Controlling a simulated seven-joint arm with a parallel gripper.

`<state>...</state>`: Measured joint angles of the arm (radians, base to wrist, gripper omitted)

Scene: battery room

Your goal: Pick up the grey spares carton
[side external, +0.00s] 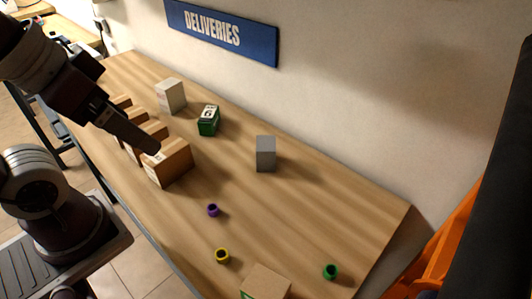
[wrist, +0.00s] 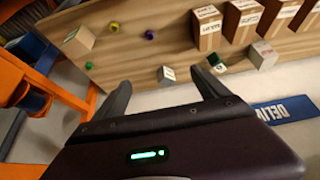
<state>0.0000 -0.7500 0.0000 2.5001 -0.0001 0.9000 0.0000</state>
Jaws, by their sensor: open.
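The grey spares carton (side external: 265,154) stands upright on the wooden table, right of the green carton and near the wall side. In the wrist view the grey carton (wrist: 166,75) shows small, between my two fingertips in the picture but well beyond them. My gripper (side external: 155,150) is in the side view at the left, over the row of brown cartons and apart from the grey one. In the wrist view my gripper (wrist: 160,78) has its fingers spread, with nothing between them.
Several brown cartons (side external: 171,163) stand in a row at left. A white carton (side external: 171,97) and a green carton (side external: 208,121) stand behind. Purple (side external: 213,210), yellow (side external: 222,256) and green (side external: 330,271) rings lie in front, near another box (side external: 265,284). Table right of the grey carton is clear.

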